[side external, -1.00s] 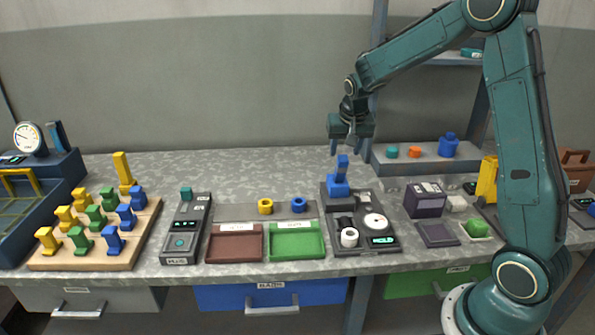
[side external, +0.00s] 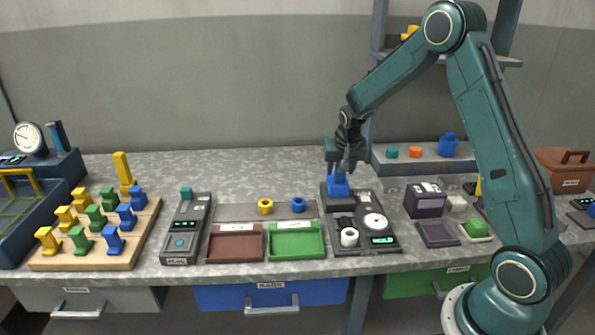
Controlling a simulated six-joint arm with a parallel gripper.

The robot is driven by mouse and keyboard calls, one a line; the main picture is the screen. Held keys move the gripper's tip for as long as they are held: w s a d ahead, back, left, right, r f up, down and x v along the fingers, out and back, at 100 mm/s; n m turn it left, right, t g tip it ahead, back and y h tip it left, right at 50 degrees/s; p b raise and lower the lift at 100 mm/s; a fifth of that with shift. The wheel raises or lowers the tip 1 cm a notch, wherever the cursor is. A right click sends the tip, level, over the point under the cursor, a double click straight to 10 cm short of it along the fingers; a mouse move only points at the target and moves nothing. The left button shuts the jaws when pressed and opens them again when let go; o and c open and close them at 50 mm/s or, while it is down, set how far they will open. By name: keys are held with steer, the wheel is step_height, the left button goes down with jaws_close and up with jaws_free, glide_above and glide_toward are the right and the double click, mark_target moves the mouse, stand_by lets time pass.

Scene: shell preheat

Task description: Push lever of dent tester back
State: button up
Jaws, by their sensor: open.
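The dent tester (side external: 388,226) appears to be the dark grey device at the centre right of the bench, with a white round dial and a green-lit display. My gripper (side external: 343,170) is low over the lever, fingers pointing down and open. The upper part of the lever is hidden by the gripper. I cannot tell whether the fingers touch it.
A green tray (side external: 296,241) and a brown tray (side external: 235,243) lie to the left. A dark purple box (side external: 425,201) stands close on the right. A raised grey shelf (side external: 425,162) with small parts is behind right.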

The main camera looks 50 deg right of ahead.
jaws_close()
steer(key=shift+w+d, duration=0.15)
stand_by(0.4)
steer(key=shift+w+d+r+g+y, duration=0.1)
steer(key=shift+w+d+g+y, duration=0.2)
steer(key=shift+g+y, duration=0.25)
steer(key=shift+w+d+r+g+y, duration=0.1)
steer(key=shift+w+d+g+y, duration=0.2)
steer(key=shift+g+y, duration=0.25)
steer(key=shift+w+d+f+g+y, duration=0.15)
steer(key=shift+w+d+g+y, duration=0.5)
steer(key=shift+g+y, duration=0.45)
steer(key=shift+w+d+f+g+y, duration=0.15)
steer(key=shift+w+d+g+y, duration=0.1)
steer(key=shift+g+y, duration=0.25)
jaws_free()
